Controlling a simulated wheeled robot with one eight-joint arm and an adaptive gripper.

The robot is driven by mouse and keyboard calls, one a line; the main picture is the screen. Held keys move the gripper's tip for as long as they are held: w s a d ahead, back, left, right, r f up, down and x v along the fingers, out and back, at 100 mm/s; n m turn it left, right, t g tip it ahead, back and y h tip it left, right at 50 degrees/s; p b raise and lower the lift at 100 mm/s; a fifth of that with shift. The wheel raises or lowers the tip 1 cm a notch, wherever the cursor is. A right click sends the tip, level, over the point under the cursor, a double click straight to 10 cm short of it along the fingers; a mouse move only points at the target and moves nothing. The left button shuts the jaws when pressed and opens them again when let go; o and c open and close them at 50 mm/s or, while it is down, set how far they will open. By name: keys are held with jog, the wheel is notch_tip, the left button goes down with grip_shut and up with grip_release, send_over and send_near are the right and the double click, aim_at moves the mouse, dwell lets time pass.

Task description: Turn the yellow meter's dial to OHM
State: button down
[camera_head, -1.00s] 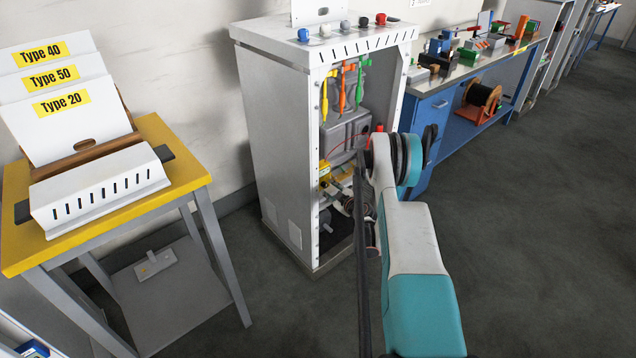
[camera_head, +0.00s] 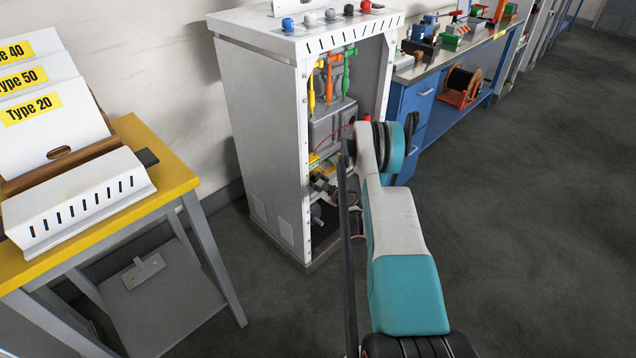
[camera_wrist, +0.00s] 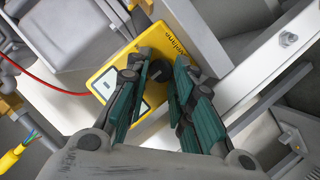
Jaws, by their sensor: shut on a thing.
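The yellow meter (camera_wrist: 190,35) is tilted in the wrist view, with lettering on its face and a pale display (camera_wrist: 108,83) partly behind my left finger. Its black dial (camera_wrist: 159,71) sits between my fingertips. My gripper (camera_wrist: 163,66) is shut on the dial from both sides, its green-padded fingers reaching up from below. The dial's pointer and markings are too covered to read. In the head view the meter (camera_head: 314,160) is a small yellow patch inside the cabinet, with my gripper (camera_head: 324,183) close to it.
The open white cabinet (camera_head: 262,130) surrounds the meter, with its frame post close to my gripper. A red cable (camera_wrist: 45,82) runs to the meter's left side. Coloured probes (camera_head: 329,75) hang above. A yellow-edged table (camera_head: 165,150) stands left; floor at right is clear.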

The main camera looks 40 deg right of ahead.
jog(key=m+y, duration=0.2)
jog(key=m, duration=0.1)
jog(key=shift+d+r+g, duration=0.1)
jog(key=shift+d+g, duration=0.2)
jog(key=shift+d+m+y, duration=0.15)
jog(key=shift+m+y, duration=0.95)
jog(key=shift+m, duration=0.4)
jog(key=shift+s, duration=0.1)
jog(key=c, duration=1.7)
grip_release()
jog(key=v, duration=1.2)
